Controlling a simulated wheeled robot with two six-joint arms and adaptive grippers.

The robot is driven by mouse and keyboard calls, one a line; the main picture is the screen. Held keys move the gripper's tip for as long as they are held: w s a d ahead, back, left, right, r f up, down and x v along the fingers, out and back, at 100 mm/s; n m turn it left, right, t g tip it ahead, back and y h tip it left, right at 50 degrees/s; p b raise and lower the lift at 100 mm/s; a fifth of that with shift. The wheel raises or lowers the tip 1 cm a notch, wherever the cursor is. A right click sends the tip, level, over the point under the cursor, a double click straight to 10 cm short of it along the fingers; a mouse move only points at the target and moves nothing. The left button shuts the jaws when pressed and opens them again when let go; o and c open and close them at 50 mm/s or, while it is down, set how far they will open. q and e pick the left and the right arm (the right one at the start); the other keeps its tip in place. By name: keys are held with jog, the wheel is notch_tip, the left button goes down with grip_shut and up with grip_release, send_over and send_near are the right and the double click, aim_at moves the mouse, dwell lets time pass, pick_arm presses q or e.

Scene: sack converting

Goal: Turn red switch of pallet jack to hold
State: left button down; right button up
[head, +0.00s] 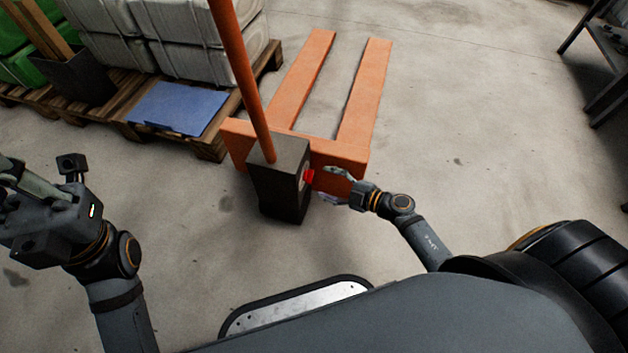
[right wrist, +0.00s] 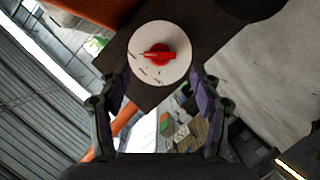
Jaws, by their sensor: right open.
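The orange pallet jack (head: 361,110) stands on the floor, its two forks pointing away from me. Its dark control box (head: 279,178) sits at the foot of the orange handle (head: 240,75). The red switch (head: 309,176) is on the box's right side. In the right wrist view the red switch (right wrist: 157,55) is a knob on a round white plate (right wrist: 146,76) with small marks too blurred to read. My right gripper (head: 326,183) is open beside the switch, its fingers (right wrist: 160,88) apart below the plate in that view. My left gripper (head: 22,180) is at the left edge, its fingertips unclear.
A wooden pallet (head: 208,145) with white stacked sacks (head: 180,60) and a blue sheet (head: 178,107) stands left of the jack. A dark rack (head: 605,60) is at the upper right. Open concrete floor (head: 480,130) lies to the right.

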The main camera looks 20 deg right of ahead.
aim_at(308, 176)
jog(key=b+x, duration=0.1)
jog(key=x, duration=0.4)
jog(key=shift+w+f+b, duration=0.1)
jog(key=shift+b, duration=0.25)
jog(key=c, duration=1.1)
jog(key=shift+c, duration=0.2)
